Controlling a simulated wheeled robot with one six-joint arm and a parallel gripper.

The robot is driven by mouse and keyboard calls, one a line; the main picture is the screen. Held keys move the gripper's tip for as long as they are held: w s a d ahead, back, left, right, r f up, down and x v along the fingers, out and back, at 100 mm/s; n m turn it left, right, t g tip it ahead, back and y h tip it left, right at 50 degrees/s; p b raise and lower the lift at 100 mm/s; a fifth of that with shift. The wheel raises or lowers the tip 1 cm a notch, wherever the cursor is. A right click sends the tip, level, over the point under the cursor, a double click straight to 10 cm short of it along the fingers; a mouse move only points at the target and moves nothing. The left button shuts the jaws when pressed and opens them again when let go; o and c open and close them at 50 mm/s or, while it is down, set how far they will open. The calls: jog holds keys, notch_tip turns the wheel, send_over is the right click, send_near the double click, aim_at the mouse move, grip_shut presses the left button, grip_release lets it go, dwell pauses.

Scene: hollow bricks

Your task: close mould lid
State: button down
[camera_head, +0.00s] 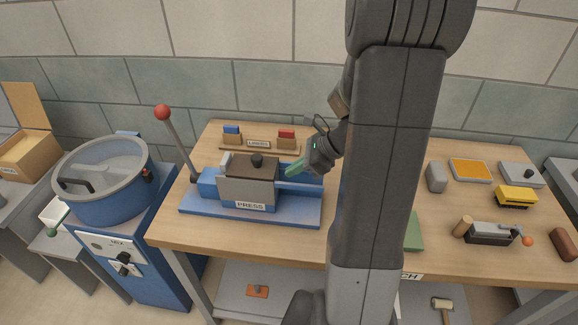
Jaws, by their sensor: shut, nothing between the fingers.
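The blue press (200,205) stands on the left part of the wooden bench, with a PRESS label on its front. My arm hides the bench right of the press.
A lever with a red ball (162,112) rises at the press's left. Behind the press is a rack (258,146) with blue and red pieces. A blue drum mixer (110,185) stands left of the bench. Trays, a yellow block (516,196) and tools lie at right.

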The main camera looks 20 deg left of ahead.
jog(key=b+v, duration=0.1)
jog(key=v, duration=1)
jog(key=shift+w+d+f, duration=0.15)
jog(key=shift+d+f, duration=0.15)
jog(key=shift+d, duration=0.05)
jog(key=x, duration=0.4)
jog(key=a+r+x, duration=0.1)
jog(key=x, duration=0.3)
jog(key=a+r+x, duration=0.1)
jog(key=x, duration=0.4)
jog(key=shift+s, duration=0.3)
jog(key=shift+d, duration=0.15)
jog(key=shift+d, duration=0.1)
